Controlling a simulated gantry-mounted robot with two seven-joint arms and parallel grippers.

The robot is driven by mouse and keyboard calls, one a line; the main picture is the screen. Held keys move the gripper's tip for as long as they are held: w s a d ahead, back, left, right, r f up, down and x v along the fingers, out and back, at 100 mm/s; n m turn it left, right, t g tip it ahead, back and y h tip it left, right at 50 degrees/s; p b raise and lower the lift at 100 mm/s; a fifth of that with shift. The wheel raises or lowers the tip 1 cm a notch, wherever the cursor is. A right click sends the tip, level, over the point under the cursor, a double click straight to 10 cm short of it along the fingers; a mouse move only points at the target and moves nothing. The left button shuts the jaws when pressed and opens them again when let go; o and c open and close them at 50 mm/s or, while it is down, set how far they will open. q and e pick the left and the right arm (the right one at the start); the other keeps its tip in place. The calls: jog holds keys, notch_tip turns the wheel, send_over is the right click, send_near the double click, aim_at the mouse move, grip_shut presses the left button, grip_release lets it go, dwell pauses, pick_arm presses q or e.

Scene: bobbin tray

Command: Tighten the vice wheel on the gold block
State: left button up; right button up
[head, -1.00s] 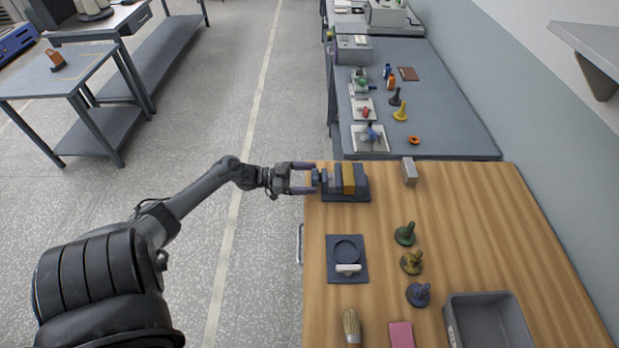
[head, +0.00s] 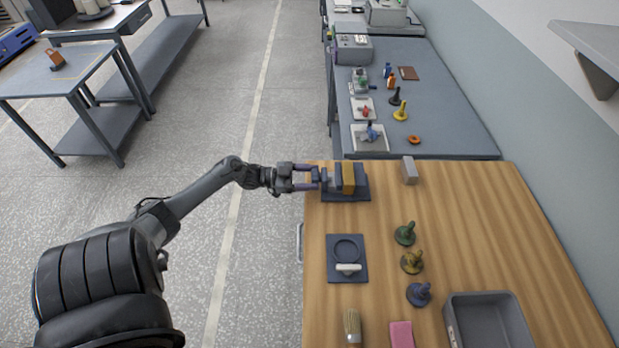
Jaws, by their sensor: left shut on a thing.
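The vice (head: 359,195) is a dark blue-grey base with grey jaws at the far left corner of the wooden table. The gold block (head: 348,178) stands upright in it, at the right side of the jaws. The vice wheel (head: 321,177) is on the vice's left side and is partly hidden by my fingers. My left gripper (head: 317,178) comes in from the left, its purple fingers closed around the wheel. My right gripper is not in the head view.
A grey block (head: 409,170) stands right of the vice. A dark plate with a ring and a white piece (head: 346,268) lies nearer. The table's right side is clear.

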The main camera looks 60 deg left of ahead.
pick_arm(q)
jog(key=m, duration=0.4)
dwell(1.0)
jog(key=o, duration=1.1)
jog(key=shift+c, duration=0.2)
jog(key=v, duration=1)
jog(key=shift+s+a, duration=0.25)
jog(key=shift+s, duration=0.1)
